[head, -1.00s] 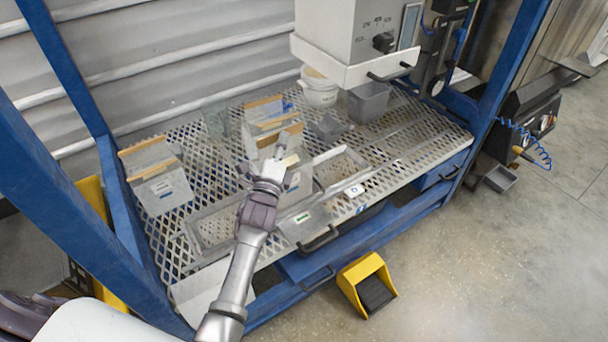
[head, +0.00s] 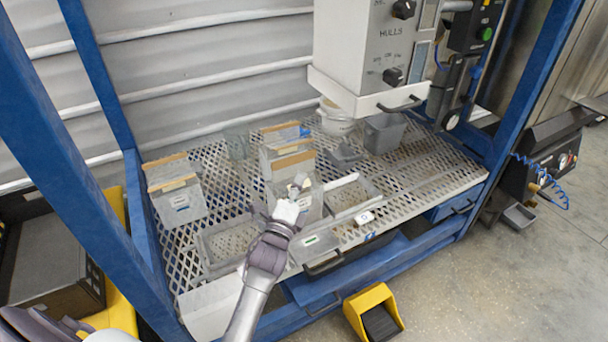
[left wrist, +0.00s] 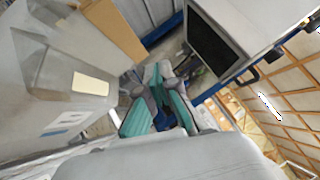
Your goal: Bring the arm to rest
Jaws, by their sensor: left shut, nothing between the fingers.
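My left gripper (head: 298,186) is shut and empty. In the head view its arm reaches in from the bottom over the bench's front edge, and the gripper hangs in front of the front grey box (head: 293,163) with tan-edged dividers. In the left wrist view the gripper (left wrist: 160,105) shows its teal finger pads, with no object between them. A grey box with a pale label (left wrist: 65,80) is close beside it on the left. Whether it touches the gripper cannot be told. My right gripper is not in view.
The mesh bench (head: 232,182) carries another divider box (head: 178,205), shallow trays (head: 353,196), a grey bin (head: 384,134) and a white bucket (head: 336,120). A hopper housing (head: 368,55) hangs above. Blue posts (head: 95,150) frame it. A yellow pedal (head: 373,312) is on the floor.

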